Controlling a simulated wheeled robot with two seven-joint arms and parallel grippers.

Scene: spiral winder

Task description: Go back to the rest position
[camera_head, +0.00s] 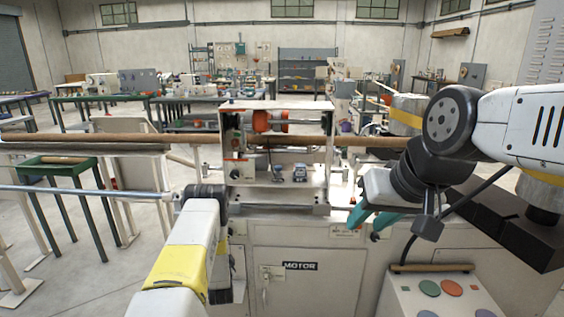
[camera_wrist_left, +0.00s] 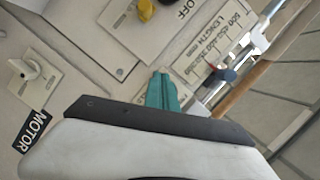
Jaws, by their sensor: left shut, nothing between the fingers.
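My left arm comes in from the bottom left of the head view and stands in front of the winder. Its fingers do not show there. In the left wrist view my left gripper (camera_wrist_left: 162,92) has its teal fingers together and empty, over the machine's front panel. My right gripper (camera_head: 368,220) hangs at the right of the head view, teal fingers pointing down and left. They are apart, with nothing seen between them. The spiral winder (camera_head: 276,205) stands in the middle, with an orange part inside its frame.
A long brown tube (camera_head: 90,138) runs out left of the winder. A cabinet door marked MOTOR (camera_head: 299,266) is below. A panel with coloured buttons (camera_head: 440,288) is at the lower right. A green stand (camera_head: 62,168) is at the left; open floor lies around it.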

